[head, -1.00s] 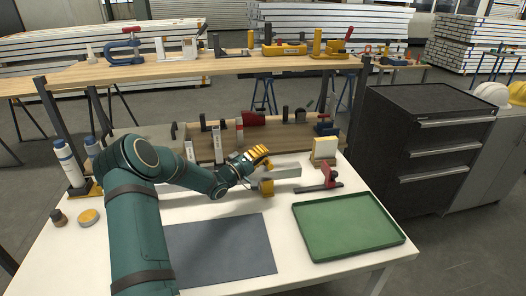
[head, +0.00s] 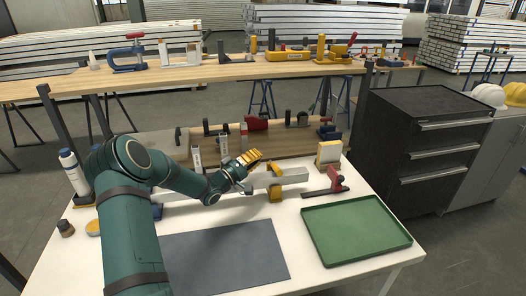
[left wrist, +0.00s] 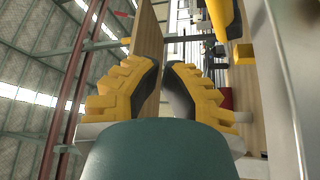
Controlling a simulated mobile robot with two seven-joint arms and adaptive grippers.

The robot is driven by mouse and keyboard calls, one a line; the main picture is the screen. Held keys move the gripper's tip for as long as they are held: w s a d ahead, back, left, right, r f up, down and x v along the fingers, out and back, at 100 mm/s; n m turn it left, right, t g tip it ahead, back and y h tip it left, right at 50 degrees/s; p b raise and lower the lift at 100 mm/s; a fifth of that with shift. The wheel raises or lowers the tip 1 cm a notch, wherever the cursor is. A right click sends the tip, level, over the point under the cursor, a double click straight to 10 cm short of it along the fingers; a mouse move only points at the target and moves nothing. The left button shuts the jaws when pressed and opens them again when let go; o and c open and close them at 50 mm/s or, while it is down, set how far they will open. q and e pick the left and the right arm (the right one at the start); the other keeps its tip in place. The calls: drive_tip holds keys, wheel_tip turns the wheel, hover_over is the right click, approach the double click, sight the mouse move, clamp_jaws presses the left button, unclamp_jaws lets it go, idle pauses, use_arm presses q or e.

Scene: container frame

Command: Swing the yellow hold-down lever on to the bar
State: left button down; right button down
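The grey bar (head: 292,176) lies across the back of the white table. A yellow piece that looks like the hold-down lever (head: 275,192) stands at the bar, with yellow showing both above and in front of it. I cannot tell whether it presses on the bar. My left gripper (head: 257,156) is above the bar, just left of the lever's upper part and apparently apart from it. In the left wrist view, its yellow fingers (left wrist: 164,66) have a narrow, empty gap between their black pads. A yellow part (left wrist: 222,18) shows beyond them. My right gripper is out of view.
A green tray (head: 357,258) and a dark mat (head: 225,258) lie in front. A yellow and white block (head: 328,153) and a low wooden shelf with several tools stand behind. Bare table separates mat and tray.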

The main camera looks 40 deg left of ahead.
use_arm(q)
drive_tip(key=s, duration=0.1)
drive_tip(key=s+a+f, duration=0.2)
drive_tip(key=shift+s+f, duration=0.25)
drive_tip(key=shift+s, duration=0.1)
drive_tip(key=shift+a, duration=0.1)
